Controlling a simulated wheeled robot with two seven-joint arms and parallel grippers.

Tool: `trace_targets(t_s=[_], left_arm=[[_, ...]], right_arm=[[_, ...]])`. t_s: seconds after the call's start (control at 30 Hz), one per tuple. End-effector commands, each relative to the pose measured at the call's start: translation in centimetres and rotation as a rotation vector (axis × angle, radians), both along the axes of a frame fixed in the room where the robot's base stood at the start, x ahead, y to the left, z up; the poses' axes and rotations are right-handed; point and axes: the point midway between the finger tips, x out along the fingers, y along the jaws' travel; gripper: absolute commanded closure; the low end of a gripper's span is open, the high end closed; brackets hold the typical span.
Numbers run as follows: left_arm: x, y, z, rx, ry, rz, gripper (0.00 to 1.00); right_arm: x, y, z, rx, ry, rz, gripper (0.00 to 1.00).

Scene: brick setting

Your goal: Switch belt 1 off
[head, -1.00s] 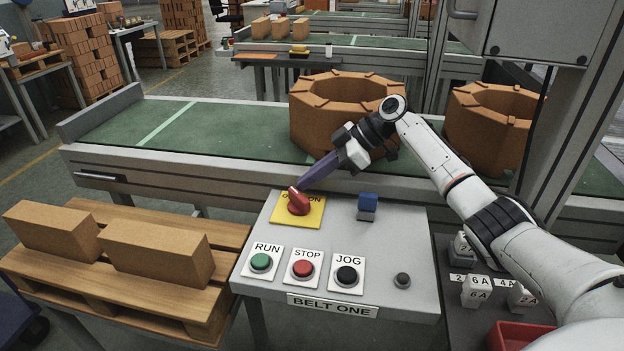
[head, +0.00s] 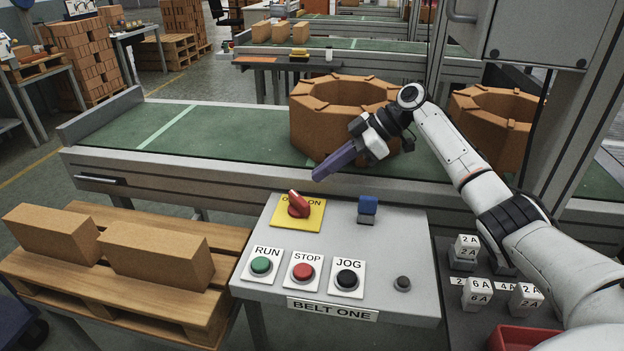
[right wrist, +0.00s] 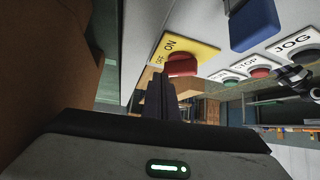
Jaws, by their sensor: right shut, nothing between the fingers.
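The belt one panel (head: 225,290) slopes in front of the conveyor. Its red rotary switch (head: 298,205) sits on a yellow OFF/ON plate (head: 315,217). The handle's upper end leans to the upper left, towards the OFF side, and covers part of that word. The switch also shows in the right wrist view (right wrist: 182,66). My right gripper (head: 318,175) is shut and empty, with purple fingers above and behind the switch, apart from it in the head view. The fingers show in the right wrist view (right wrist: 160,95) near the knob.
Green RUN (head: 261,264), red STOP (head: 303,271) and black JOG (head: 347,277) buttons line the panel's front. A blue block-like control (head: 368,205) stands right of the switch. Brick rings (head: 320,125) sit on the green belt behind. A pallet (head: 215,235) with bricks stands left.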

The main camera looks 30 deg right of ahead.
Motion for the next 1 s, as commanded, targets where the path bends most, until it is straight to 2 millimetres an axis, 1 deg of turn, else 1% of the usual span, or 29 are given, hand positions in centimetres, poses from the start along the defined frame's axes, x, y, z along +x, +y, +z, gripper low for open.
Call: trace_targets(t_s=[0.03, 0.1, 0.2, 0.33, 0.47, 0.93, 1.0], left_arm=[[0.0, 0.0, 0.0, 0.000, 0.000, 0.000, 0.69], [0.0, 0.0, 0.0, 0.000, -0.001, 0.000, 0.69], [0.1, 0.0, 0.1, -0.001, -0.003, 0.000, 0.69], [0.1, 0.0, 0.2, 0.000, -0.005, 0.000, 0.69], [0.1, 0.0, 0.2, -0.001, -0.006, 0.000, 0.69], [0.1, 0.0, 0.1, -0.001, -0.003, -0.001, 0.69], [-0.2, -0.1, -0.1, -0.001, 0.004, -0.001, 0.69]], right_arm=[[-0.4, -0.8, 0.8, -0.002, -0.002, -0.002, 1.00], [-0.9, -1.6, 1.7, -0.001, -0.001, -0.001, 1.00], [-1.5, -2.6, 2.7, 0.000, -0.002, -0.001, 1.00], [-2.0, -3.4, 3.6, 0.000, -0.001, 0.001, 1.00], [-2.3, -3.7, 3.9, 0.000, 0.000, 0.001, 1.00], [-2.3, -3.6, 3.9, 0.000, 0.000, 0.001, 1.00], [-2.2, -3.6, 3.9, 0.000, 0.000, 0.001, 1.00]])
